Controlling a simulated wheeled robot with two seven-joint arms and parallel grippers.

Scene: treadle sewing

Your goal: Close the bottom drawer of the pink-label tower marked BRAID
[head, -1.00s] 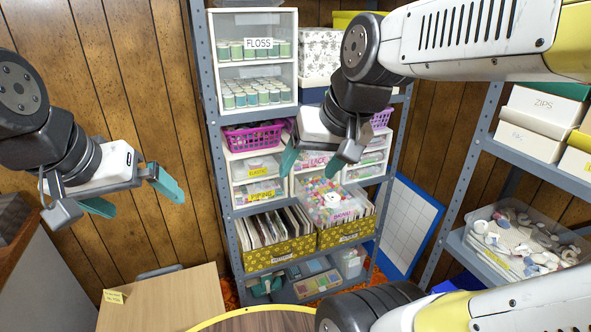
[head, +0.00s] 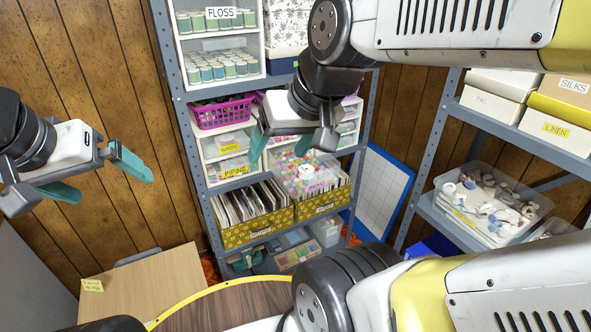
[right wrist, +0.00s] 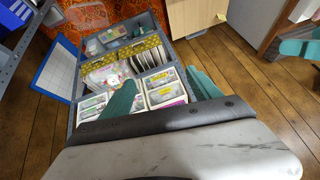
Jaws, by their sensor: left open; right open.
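The pink-label tower's bottom drawer (head: 300,172) stands pulled out on the middle shelf in the head view. It is clear-sided and holds many small coloured pieces. Its pink label (head: 319,188) is too small to read surely. The drawer also shows in the right wrist view (right wrist: 108,76). My right gripper (head: 282,148) is open and empty, and in the head view it overlaps the tower's front, hiding part of its upper drawers. I cannot tell if it touches the drawer. My left gripper (head: 95,178) is open and empty at the left, away from the shelves.
A yellow-label tower (head: 229,145) stands left of it, with a pink basket (head: 221,111) above. Patterned yellow boxes (head: 258,230) of cards sit on the shelf below. A wooden table (head: 150,285) and a round yellow-edged table (head: 225,305) are in front. A side shelf (head: 425,208) stands right.

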